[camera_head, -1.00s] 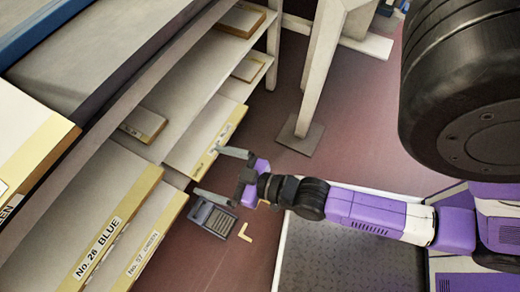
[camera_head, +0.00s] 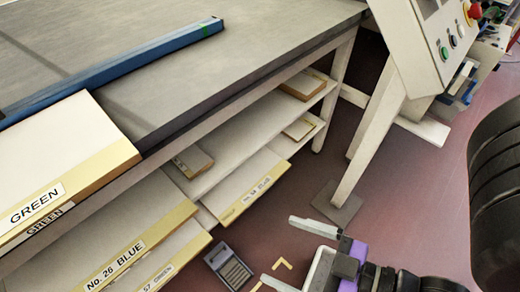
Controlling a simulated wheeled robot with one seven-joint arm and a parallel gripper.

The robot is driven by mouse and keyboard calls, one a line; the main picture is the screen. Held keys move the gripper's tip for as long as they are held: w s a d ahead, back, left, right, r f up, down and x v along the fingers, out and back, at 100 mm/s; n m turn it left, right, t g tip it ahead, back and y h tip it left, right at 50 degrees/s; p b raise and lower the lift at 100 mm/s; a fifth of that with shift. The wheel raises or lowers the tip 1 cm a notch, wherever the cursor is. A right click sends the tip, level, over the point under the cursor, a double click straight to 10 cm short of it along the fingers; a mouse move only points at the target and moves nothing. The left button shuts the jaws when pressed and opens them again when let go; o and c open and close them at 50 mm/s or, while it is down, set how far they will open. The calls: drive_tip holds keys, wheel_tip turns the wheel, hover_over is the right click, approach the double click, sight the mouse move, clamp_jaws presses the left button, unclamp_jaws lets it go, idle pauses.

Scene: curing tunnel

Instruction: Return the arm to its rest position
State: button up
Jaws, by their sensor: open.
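My gripper (camera_head: 300,254) is at the bottom right of the head view, with its two pale fingers spread apart and nothing between them. Its purple and black wrist runs off to the right, and part of the arm is cut off by the bottom edge. The gripper is over the reddish floor, to the right of the shelves under the table and apart from them. The arm's base is out of the picture.
A long grey table (camera_head: 250,48) carries a blue bar (camera_head: 130,62). Labelled boards lie on its lower shelves (camera_head: 225,140). A grey calculator-like device (camera_head: 229,266) is near the gripper. A control panel on a stand (camera_head: 375,135) is at the right, with open floor (camera_head: 425,190) beside it.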

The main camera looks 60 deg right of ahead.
wheel_tip(320, 180, up, 15)
drive_tip(key=p, duration=1.4)
